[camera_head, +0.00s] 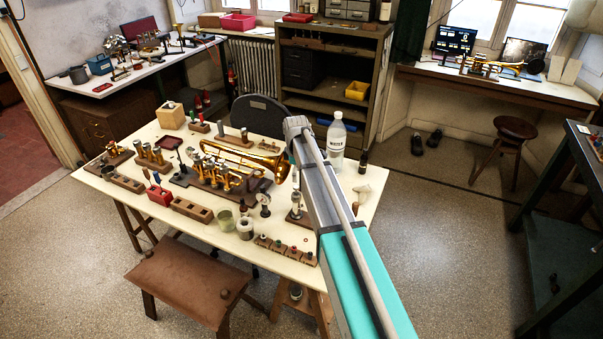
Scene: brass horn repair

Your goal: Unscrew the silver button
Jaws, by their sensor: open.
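A brass horn (262,160) lies on the cream-topped worktable, its bell toward the right. Its valve group (215,174) sits over a dark wooden holder. Small caps or buttons show on the valves, but they are too small for me to tell which one is the silver button. My arm reaches in from the bottom right over the right part of the table. Its far visible joint is near the bell. My gripper does not show; the arm may hide it.
The worktable (345,218) is crowded with wooden blocks, a red box (160,194), jars and small tools. A white bottle (336,140) stands right of my arm. A brown bench (190,280) is in front, and a dark chair (258,115) behind.

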